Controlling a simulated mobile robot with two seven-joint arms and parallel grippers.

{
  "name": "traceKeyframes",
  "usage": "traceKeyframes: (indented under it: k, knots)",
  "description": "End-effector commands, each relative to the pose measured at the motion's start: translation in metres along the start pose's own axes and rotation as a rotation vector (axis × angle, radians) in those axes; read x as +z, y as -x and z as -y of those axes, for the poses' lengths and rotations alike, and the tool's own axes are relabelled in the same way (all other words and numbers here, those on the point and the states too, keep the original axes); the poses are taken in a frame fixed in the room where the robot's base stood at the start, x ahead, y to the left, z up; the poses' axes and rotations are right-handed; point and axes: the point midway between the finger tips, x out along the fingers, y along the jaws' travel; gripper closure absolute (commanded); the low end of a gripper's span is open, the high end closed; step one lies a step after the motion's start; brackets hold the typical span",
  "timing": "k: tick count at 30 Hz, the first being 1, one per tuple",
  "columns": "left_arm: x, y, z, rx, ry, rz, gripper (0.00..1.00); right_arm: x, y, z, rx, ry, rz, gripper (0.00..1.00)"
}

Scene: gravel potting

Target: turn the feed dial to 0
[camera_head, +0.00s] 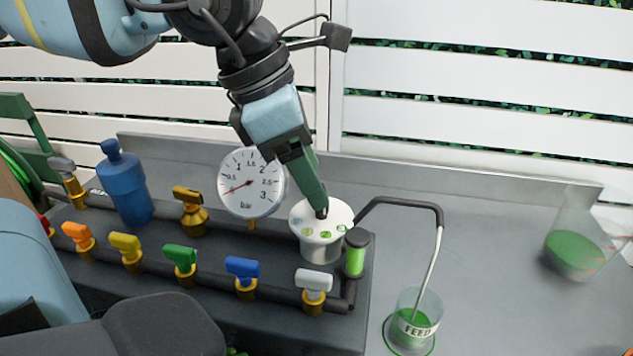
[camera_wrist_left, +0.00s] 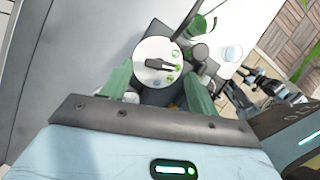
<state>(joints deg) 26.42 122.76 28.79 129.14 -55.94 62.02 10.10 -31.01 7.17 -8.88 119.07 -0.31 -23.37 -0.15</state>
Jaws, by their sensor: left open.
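The feed dial (camera_head: 321,247) is a white round drum with green marks on its top, standing at the right end of the pipework. In the left wrist view, its white face (camera_wrist_left: 150,49) carries a dark bar-shaped handle (camera_wrist_left: 158,64). I cannot read which mark the handle points at. My left gripper (camera_head: 320,208) reaches down over the dial, and its fingers hide part of the top. In the left wrist view, the open green fingers (camera_wrist_left: 158,78) stand on either side of the dial's near part. I cannot tell whether they touch the handle. My right gripper is not in view.
A pressure gauge (camera_head: 251,183) stands just left of the dial. Coloured valves, including a white one (camera_head: 314,280), line the front pipe. A green sight tube (camera_head: 355,256) and bent spout are close right, above a FEED beaker (camera_head: 417,322). Another beaker (camera_head: 574,250) stands far right.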

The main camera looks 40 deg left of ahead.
Motion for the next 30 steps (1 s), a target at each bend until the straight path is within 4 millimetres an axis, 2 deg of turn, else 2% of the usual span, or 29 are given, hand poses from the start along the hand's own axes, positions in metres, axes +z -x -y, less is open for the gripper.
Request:
traceKeyframes:
  k: [1, 6, 16, 26, 27, 30]
  knots:
    - [-0.001, -0.008, 0.0, -0.002, 0.0, -0.004, 0.4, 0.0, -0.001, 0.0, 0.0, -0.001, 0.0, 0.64]
    - [0.0, -0.021, 0.0, -0.001, 0.002, 0.0, 0.4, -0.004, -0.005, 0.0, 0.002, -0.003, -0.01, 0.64]
    - [0.0, -0.024, 0.0, 0.0, 0.001, 0.001, 0.4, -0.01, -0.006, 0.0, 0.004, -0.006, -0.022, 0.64]
    - [0.0, -0.024, 0.0, 0.0, 0.001, 0.001, 0.82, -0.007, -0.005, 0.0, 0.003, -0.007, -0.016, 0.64]
    - [0.0, -0.024, 0.0, 0.0, 0.001, 0.001, 0.85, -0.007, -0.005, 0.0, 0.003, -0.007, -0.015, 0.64]
    - [0.0, -0.024, 0.0, -0.001, -0.001, 0.001, 0.85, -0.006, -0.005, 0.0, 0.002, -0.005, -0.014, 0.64]
